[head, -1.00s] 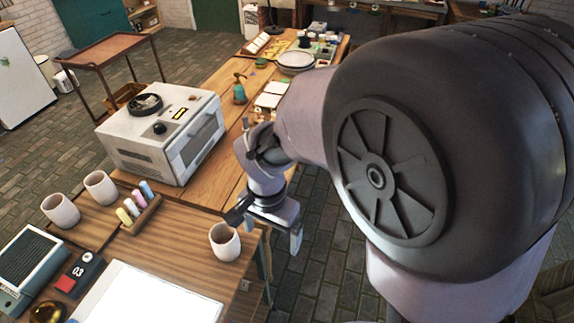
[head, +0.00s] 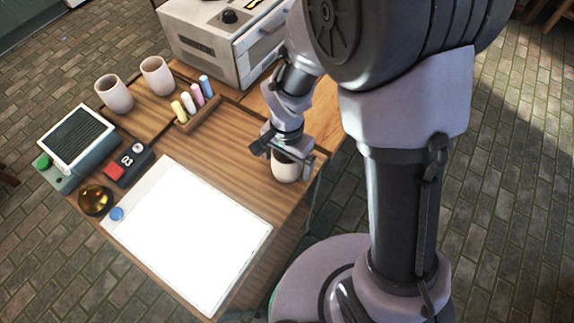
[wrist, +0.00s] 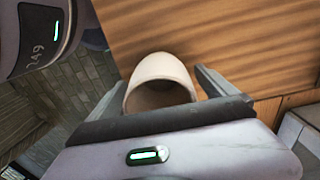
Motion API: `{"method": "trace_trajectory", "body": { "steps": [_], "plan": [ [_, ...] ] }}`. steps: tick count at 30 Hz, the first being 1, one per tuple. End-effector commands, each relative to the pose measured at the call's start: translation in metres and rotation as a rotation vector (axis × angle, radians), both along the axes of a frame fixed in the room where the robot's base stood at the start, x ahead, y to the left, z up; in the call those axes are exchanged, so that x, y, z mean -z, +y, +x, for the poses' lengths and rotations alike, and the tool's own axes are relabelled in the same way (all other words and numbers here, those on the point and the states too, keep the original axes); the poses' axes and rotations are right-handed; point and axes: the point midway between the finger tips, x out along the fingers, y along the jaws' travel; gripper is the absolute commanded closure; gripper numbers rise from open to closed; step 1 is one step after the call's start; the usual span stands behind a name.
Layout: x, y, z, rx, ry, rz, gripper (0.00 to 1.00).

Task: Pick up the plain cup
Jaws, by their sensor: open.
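A plain pale cup (head: 286,172) stands upright near the right edge of the wooden table. My gripper (head: 288,154) is directly over it and hides its upper part in the head view. In the wrist view the cup (wrist: 160,75) shows its dark open mouth between the two spread fingers of my gripper (wrist: 163,88). The fingers are open, one on each side of the cup. I cannot tell whether either finger touches it. Two similar pale cups, a left one (head: 116,96) and a right one (head: 157,77), stand at the table's back left.
A rack of colored sticks (head: 198,112) is left of my gripper. A white sheet (head: 190,240) covers the table's front. A screened device (head: 77,140), a small numbered box (head: 128,162) and an amber dome (head: 95,200) sit at the left. A boxy machine (head: 215,50) stands behind.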

Motion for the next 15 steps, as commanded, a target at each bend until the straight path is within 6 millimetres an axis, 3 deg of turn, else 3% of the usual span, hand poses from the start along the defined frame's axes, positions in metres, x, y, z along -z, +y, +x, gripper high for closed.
{"method": "trace_trajectory", "body": {
  "steps": [1,6,15],
  "plan": [
    [0.0075,0.0001,-0.0001,0.0,0.0,0.0,0.05],
    [0.0042,0.0001,0.0003,0.0,-0.001,0.0,0.05],
    [0.004,0.0,0.0003,0.0,-0.001,0.0,0.63]
  ]
}}
